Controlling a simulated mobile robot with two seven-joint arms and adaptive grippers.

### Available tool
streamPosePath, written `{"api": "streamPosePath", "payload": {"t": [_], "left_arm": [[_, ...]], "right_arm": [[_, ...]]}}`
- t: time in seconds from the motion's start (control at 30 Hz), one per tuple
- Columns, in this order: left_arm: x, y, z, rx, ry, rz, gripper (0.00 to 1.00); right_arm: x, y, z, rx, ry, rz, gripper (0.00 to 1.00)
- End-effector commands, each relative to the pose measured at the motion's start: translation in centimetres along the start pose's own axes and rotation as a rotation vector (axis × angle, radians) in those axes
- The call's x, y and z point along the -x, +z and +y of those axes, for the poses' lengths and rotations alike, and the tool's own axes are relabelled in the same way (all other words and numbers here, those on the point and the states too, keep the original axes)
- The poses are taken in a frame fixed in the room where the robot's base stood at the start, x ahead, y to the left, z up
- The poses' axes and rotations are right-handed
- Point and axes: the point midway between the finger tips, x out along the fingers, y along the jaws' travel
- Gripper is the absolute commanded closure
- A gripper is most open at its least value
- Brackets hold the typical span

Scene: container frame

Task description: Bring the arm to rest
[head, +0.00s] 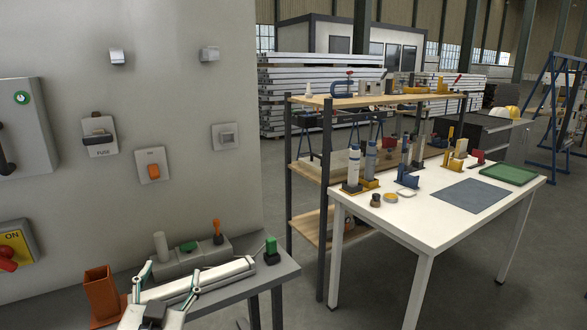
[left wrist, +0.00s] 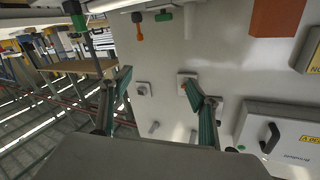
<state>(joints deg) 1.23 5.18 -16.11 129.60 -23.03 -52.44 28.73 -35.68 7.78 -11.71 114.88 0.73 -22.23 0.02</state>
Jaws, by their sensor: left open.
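My left gripper (head: 168,284) is low in the head view, at the grey bench (head: 262,283) by the wall. Its two green-lined fingers stand apart with nothing between them. In the left wrist view the same open gripper (left wrist: 158,98) shows against the wall (left wrist: 165,62), which appears upside down there. I cannot tell whether the fingers touch anything on the bench. My right gripper is in neither view.
An orange-brown open box (head: 103,294) stands left of the gripper. A grey block (head: 190,256) and a green-topped part (head: 271,250) are on the bench. A white table (head: 425,222) and a shelf rack (head: 325,190) stand to the right. Switches (head: 153,165) line the wall.

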Motion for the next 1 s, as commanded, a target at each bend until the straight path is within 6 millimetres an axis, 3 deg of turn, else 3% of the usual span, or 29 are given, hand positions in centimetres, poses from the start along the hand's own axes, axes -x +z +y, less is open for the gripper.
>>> {"api": "streamPosePath", "payload": {"t": [0.03,0.2,0.4,0.5,0.6,0.7,0.8,1.0], "left_arm": [[0.9,3.3,1.7,-0.016,0.057,-0.052,0.39],[5.1,13.1,6.7,-0.033,0.229,-0.186,0.39],[13.2,23.5,10.7,-0.01,0.391,-0.335,0.39],[17.6,27.5,11.7,0.011,0.445,-0.398,0.39],[21.2,30.3,12.2,0.03,0.479,-0.446,0.39],[23.5,31.9,12.4,0.044,0.498,-0.475,0.39],[24.7,32.7,12.5,0.051,0.506,-0.489,0.39],[24.9,32.8,12.5,0.052,0.508,-0.491,0.39]], "right_arm": [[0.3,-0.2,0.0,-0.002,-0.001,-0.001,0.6],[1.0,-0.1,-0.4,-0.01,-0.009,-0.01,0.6],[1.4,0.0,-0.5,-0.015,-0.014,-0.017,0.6],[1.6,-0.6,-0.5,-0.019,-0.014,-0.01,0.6],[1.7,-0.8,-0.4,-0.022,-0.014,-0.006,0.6],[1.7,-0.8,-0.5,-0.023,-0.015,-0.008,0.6],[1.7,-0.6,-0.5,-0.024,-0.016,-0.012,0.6],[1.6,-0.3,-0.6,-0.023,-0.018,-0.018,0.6]]}}
